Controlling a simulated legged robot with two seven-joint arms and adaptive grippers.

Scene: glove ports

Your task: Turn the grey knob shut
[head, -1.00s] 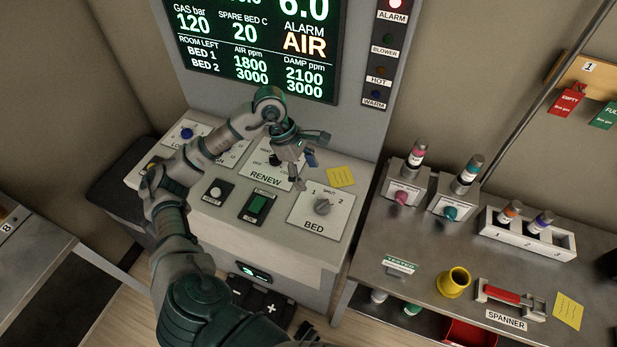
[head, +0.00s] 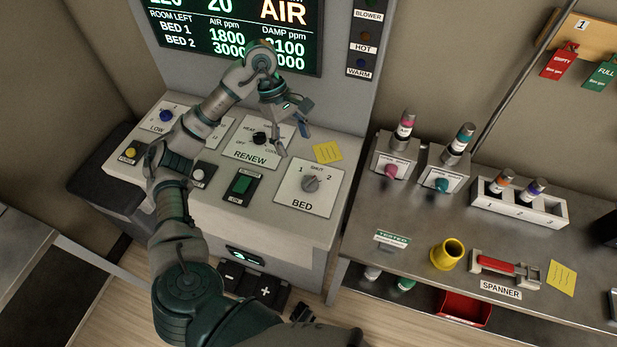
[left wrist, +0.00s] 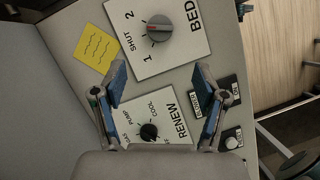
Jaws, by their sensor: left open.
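The grey knob (head: 312,184) sits on the white BED plate (head: 296,201) at the right of the console, marked 1, SHUT and 2.
The black RENEW knob (head: 259,138) lies left of the grey knob, near my gripper. A yellow note (head: 327,152) lies behind the BED plate. A green switch (head: 241,184) is to its left. The screen (head: 240,35) rises behind. A bench (head: 400,222) stands to the right.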

